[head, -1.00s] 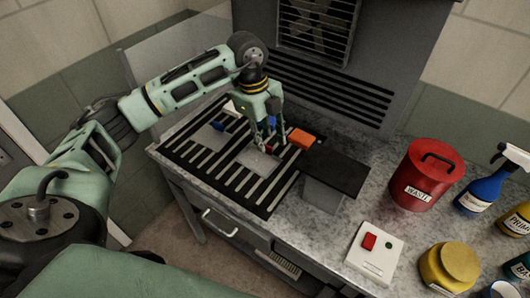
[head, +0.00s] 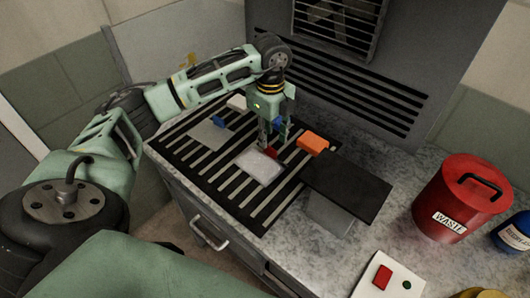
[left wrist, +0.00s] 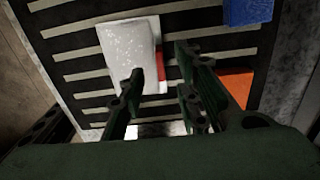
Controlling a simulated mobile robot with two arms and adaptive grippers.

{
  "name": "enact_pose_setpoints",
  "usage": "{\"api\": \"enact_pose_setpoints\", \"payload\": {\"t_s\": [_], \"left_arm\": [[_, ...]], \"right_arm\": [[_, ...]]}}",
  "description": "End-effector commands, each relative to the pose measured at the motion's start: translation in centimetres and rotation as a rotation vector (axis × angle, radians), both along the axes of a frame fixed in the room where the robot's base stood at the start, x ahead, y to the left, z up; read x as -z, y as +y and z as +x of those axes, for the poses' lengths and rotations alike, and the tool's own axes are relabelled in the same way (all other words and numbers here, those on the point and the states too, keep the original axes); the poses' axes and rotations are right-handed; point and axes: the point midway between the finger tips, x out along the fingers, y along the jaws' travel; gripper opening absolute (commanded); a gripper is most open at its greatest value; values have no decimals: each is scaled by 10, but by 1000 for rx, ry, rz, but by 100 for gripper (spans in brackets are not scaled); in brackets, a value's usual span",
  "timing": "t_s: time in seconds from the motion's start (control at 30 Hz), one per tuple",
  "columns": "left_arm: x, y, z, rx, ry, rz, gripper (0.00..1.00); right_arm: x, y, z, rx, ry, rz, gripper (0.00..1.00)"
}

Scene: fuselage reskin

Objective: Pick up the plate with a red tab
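The plate with a red tab is a pale, speckled plate (head: 258,167) lying on the black slatted grid. Its red tab (head: 271,152) is at its upper right edge. In the left wrist view the plate (left wrist: 126,48) is at upper centre, with the red tab (left wrist: 160,66) on its right side. My left gripper (head: 270,142) points down at the tab. In the left wrist view its fingers (left wrist: 160,82) are apart, one over the plate's edge and one right of the tab, with nothing clamped. Finger height above the tab is unclear. My right gripper is not in view.
A grey plate (head: 208,134) with a blue tab (head: 218,122) lies left on the grid. An orange block (head: 313,142) and a dark raised panel (head: 348,186) are to the right. A blue piece (left wrist: 248,12) is behind the gripper. A red waste can (head: 445,200) stands far right.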

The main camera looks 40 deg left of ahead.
Motion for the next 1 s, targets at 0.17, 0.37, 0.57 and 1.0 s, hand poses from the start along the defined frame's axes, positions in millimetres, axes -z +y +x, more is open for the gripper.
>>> {"api": "enact_pose_setpoints", "payload": {"t_s": [0.17,0.37,0.57,1.0], "left_arm": [[18,-2,0,1,4,-1,30],[48,-3,2,0,1,-2,30],[57,-3,2,1,-2,-1,30],[56,-3,2,1,-1,-1,2]], "right_arm": [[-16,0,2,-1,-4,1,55],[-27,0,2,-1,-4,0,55],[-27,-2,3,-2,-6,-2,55],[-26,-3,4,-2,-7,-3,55]]}}
